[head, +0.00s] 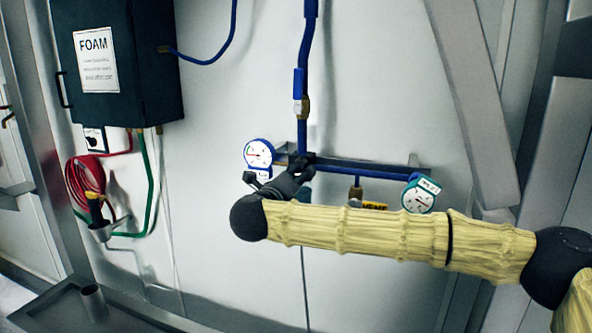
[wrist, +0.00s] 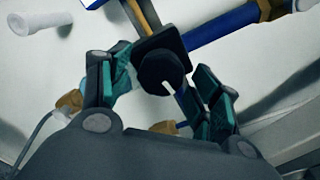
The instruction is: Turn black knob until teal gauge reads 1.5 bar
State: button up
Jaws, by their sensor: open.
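The black knob (wrist: 160,70) is round with a white mark and sits on a dark square block. In the wrist view it lies between the two fingers of my gripper (wrist: 158,88), which is open around it. A gap shows on the left; on the right a finger is very close, and I cannot tell if it touches. In the head view my gripper (head: 298,174) is at the pipe junction and mostly hides the knob.
A blue-rimmed gauge (head: 258,154) is just left of my gripper. A dark FOAM box (head: 140,60) and red hose (head: 87,182) are at left.

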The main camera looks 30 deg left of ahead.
jog(key=shift+w, duration=0.4)
jog(key=c, duration=1)
jog(key=shift+c, duration=0.2)
jog(key=shift+f+b, duration=0.15)
jog(key=shift+b, duration=0.2)
